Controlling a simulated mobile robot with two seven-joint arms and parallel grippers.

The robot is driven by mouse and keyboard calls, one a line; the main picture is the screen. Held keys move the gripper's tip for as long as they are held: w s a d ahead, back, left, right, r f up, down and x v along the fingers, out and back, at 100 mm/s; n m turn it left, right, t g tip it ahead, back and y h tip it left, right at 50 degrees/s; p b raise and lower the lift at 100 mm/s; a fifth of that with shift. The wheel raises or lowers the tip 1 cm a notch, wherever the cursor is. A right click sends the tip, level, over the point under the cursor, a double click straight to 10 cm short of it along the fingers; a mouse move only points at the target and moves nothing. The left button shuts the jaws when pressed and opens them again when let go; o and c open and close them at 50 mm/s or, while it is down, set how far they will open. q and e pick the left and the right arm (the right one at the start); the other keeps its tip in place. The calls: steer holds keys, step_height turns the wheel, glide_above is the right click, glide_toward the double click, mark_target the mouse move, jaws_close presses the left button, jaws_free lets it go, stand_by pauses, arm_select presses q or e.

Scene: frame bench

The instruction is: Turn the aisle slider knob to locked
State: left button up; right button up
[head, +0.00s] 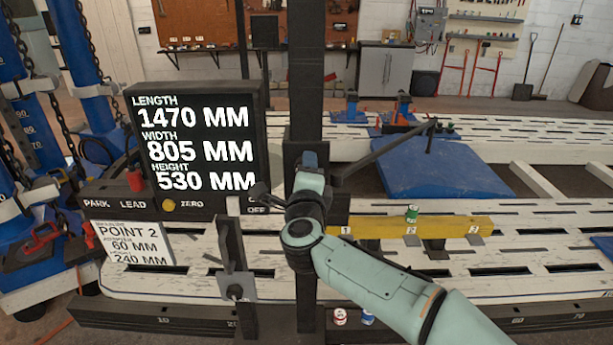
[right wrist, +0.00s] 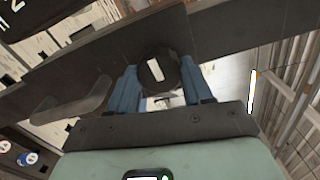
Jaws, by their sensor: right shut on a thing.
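In the right wrist view a dark round knob (right wrist: 146,79) with a white bar mark sits on a dark beam (right wrist: 225,32). The mark runs nearly up and down, tilted slightly. My right gripper (right wrist: 161,82) has its blue fingers on either side of the knob and is shut on it. In the head view my right gripper (head: 310,162) is at the tall dark post (head: 305,60), right of the display. The knob is hidden there behind my gripper and wrist. No lock lettering by the knob is readable. My left gripper is not in view.
A black display (head: 200,145) with white measurements stands left of the post. A lower dark slider bracket (head: 236,285) stands in front. A dark lever (right wrist: 72,104) is beside the knob.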

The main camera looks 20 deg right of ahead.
steer(key=shift+d+m, duration=0.1)
steer(key=shift+m, duration=0.2)
steer(key=o, duration=1)
steer(key=shift+o, duration=0.2)
steer(key=b+v, duration=0.1)
steer(key=v, duration=1.2)
steer(key=shift+s, duration=0.2)
